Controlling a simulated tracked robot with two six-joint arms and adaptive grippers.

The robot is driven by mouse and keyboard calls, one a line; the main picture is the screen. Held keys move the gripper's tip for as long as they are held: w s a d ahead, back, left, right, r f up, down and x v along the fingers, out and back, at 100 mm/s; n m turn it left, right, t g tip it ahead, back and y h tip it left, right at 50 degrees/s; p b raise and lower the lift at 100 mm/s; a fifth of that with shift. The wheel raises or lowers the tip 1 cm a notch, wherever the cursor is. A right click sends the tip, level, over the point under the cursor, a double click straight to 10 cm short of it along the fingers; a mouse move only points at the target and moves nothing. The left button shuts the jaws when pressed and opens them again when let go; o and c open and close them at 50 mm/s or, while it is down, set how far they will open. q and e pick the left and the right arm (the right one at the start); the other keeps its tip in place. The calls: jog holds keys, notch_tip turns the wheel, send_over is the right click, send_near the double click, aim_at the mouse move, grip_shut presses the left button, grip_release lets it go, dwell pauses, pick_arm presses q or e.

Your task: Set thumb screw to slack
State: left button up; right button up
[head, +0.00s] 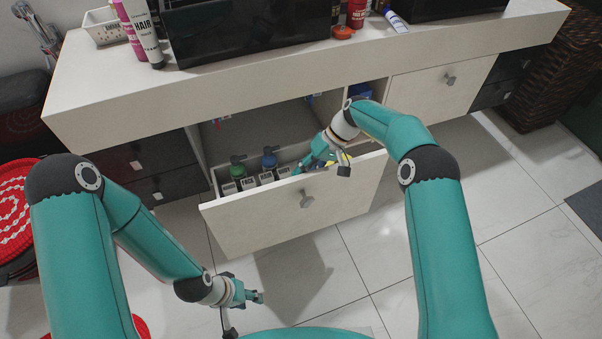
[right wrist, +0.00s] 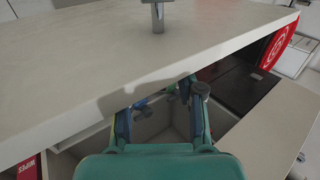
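I cannot make out a thumb screw in either view. My right gripper (head: 308,164) reaches over the front of an open drawer (head: 275,222), close to its inner edge. In the right wrist view its two fingers (right wrist: 160,122) stand apart, with a small blue and grey part (right wrist: 155,97) beyond them, too dark to name. I see nothing clearly held. My left gripper (head: 254,297) hangs low over the floor, in front of the drawer and away from it. Its fingers are too small to judge.
The countertop (head: 110,85) overhangs behind.

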jog(key=v, duration=1.1)
jog(key=shift+d+r, duration=0.25)
jog(key=shift+r, duration=0.05)
jog(key=shift+d, duration=0.1)
